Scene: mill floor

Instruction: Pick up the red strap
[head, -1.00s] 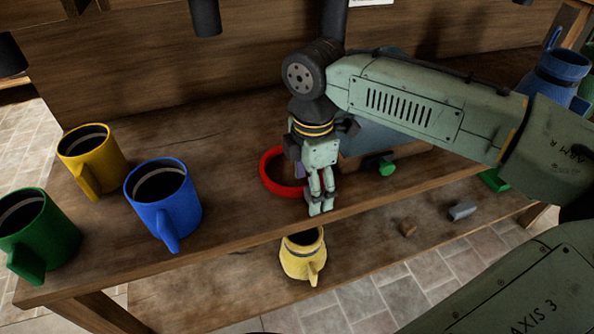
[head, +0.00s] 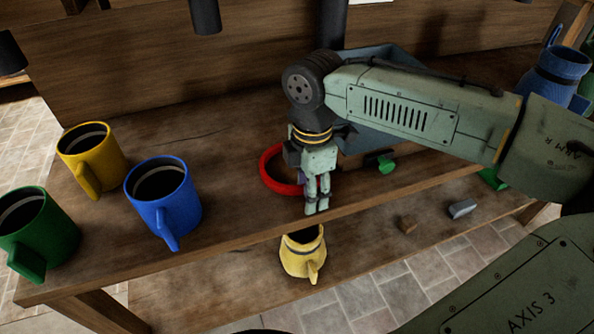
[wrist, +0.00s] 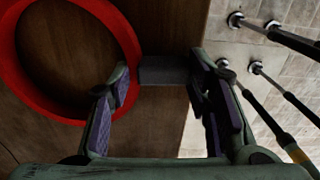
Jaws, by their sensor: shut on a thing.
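The red strap (head: 272,181) is a closed ring lying on the wooden bench. In the wrist view the ring (wrist: 129,35) is at the upper left, passing beside and outside the left finger. My gripper (head: 317,205) points down at the ring's right side, near the bench's front edge. In the wrist view a small dark grey block (wrist: 163,70) spans the space between the fingertips, and my gripper (wrist: 160,80) appears shut on it. The red strap is not between the fingers. The gripper hides part of the ring's right side in the head view.
A blue mug (head: 165,200), a yellow mug (head: 95,155) and a green mug (head: 38,230) stand at left. A blue bin (head: 385,62) is behind my arm. A yellow jug (head: 302,255), a brown piece (head: 407,224) and a grey piece (head: 462,208) are on the lower shelf.

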